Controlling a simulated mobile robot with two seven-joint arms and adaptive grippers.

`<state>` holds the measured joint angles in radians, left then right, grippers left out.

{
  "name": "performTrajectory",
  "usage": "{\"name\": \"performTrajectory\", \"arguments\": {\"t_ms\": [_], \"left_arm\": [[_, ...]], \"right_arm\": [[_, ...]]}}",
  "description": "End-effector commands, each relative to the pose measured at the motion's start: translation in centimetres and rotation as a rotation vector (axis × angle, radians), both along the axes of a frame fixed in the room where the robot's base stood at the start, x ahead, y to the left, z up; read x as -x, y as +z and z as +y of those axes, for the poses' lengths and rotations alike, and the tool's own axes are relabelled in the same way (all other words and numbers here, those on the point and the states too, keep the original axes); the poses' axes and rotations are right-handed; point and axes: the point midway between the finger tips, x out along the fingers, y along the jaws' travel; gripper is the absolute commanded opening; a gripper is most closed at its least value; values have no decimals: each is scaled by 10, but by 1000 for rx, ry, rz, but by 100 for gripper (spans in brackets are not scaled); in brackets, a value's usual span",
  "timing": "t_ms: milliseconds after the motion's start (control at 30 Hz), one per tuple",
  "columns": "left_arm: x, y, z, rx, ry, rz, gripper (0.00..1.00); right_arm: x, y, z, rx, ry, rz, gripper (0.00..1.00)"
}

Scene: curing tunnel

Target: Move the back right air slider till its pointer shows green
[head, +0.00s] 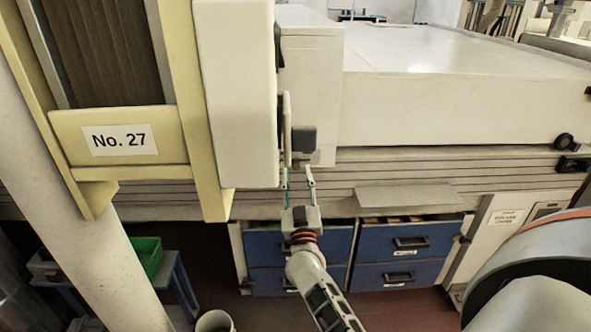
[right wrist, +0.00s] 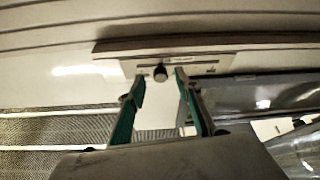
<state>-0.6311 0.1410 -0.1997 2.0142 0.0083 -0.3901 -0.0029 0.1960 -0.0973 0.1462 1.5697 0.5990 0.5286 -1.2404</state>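In the right wrist view, a small dark knob (right wrist: 160,73) sits on a pale label plate (right wrist: 208,66) with fine print, under a ledge. This looks like an air slider; I cannot tell whether it is the back right one. Its pointer and any green mark are too small to read. My right gripper (right wrist: 157,82) is open, with its green-sided fingers on either side of the knob and a gap showing at each side. In the head view my right gripper (head: 300,172) points away from me, below a dark grey block (head: 304,138). My left gripper is not in view.
A cream frame with a "No. 27" sign (head: 120,140) and a tall pale panel (head: 236,95) stand close left of the gripper. The long white tunnel housing (head: 455,105) extends right. Blue drawers (head: 405,241) are below. A green bin (head: 147,257) is at lower left.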

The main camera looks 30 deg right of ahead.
Motion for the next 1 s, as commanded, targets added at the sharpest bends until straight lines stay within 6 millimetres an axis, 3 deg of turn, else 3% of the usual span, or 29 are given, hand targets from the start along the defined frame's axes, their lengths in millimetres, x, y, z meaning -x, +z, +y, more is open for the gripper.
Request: {"name": "performTrajectory", "arguments": {"t_ms": [200,533,667,700,867,1000], "left_arm": [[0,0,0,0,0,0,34],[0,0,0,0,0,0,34],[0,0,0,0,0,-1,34],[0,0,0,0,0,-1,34],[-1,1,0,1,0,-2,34],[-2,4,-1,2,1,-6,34]], "right_arm": [[-18,9,-10,0,1,-1,34],[-22,11,-12,-1,1,0,34],[-21,11,-12,0,1,-1,2],[-21,11,-12,0,1,-1,0],[-23,11,-9,-2,1,-1,0],[-34,11,9,-4,3,-1,0]]}}
